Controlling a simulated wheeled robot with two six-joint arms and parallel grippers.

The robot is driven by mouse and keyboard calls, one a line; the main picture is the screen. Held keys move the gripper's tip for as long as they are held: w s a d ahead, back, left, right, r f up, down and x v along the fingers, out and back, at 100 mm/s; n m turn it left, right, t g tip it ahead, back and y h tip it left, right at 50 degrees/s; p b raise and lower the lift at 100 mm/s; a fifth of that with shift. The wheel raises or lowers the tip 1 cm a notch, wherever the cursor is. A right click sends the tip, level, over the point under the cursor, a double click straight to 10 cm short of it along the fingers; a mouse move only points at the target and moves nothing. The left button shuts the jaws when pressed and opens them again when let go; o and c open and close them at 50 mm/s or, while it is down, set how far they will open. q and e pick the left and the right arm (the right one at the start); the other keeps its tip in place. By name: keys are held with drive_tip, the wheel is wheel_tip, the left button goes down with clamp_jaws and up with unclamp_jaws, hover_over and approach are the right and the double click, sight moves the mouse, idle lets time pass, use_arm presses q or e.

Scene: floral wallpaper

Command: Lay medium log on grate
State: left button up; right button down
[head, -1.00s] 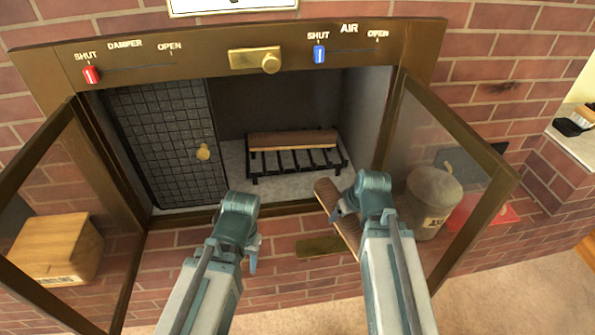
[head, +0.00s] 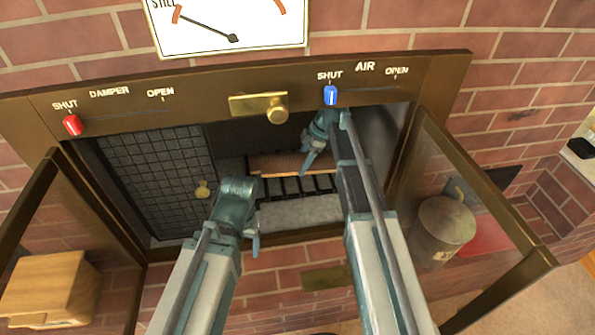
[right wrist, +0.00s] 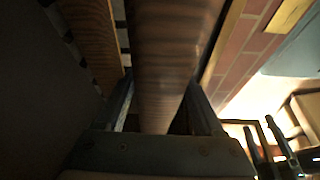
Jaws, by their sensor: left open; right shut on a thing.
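The log in my right gripper (head: 309,160) shows in the right wrist view (right wrist: 175,55) as a long brown bark-covered piece between the two fingers. The black slatted grate (head: 298,186) stands on the firebox floor, partly hidden by my right arm. My left gripper (head: 256,243) is open and empty before the opening.
Both glass doors, the left (head: 70,230) and right (head: 460,190), stand open. The brass frame (head: 200,110) bounds the opening above, with a red damper knob (head: 72,125) and blue air knob (head: 330,96). An ash can (head: 440,228) shows through the right door.

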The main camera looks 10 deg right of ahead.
drive_tip(key=shift+w+a+r+n, duration=0.1)
drive_tip(key=shift+w+a+n, duration=0.15)
drive_tip(key=shift+w, duration=0.2)
drive_tip(key=shift+w+a+r+n, duration=0.1)
drive_tip(key=shift+w+n, duration=0.15)
drive_tip(key=shift+w, duration=0.15)
use_arm(q)
drive_tip(key=f+b, duration=0.4)
drive_tip(key=w+f+b, duration=0.1)
drive_tip(key=f+b, duration=0.1)
use_arm(e)
hover_over(296, 185)
drive_tip(key=d, duration=0.1)
drive_tip(key=f, duration=0.6)
drive_tip(key=shift+d+f, duration=0.15)
drive_tip(key=shift+d, duration=0.05)
wheel_tip(296, 185, down, 4)
drive_tip(key=b, duration=0.4)
use_arm(q)
wheel_tip(296, 185, down, 4)
drive_tip(key=shift+r, duration=0.2)
use_arm(e)
drive_tip(key=shift+r, duration=0.2)
use_arm(q)
drive_tip(key=shift+f, duration=0.1)
use_arm(e)
drive_tip(key=shift+f, duration=0.15)
drive_tip(key=shift+c, duration=1.4)
unclamp_jaws()
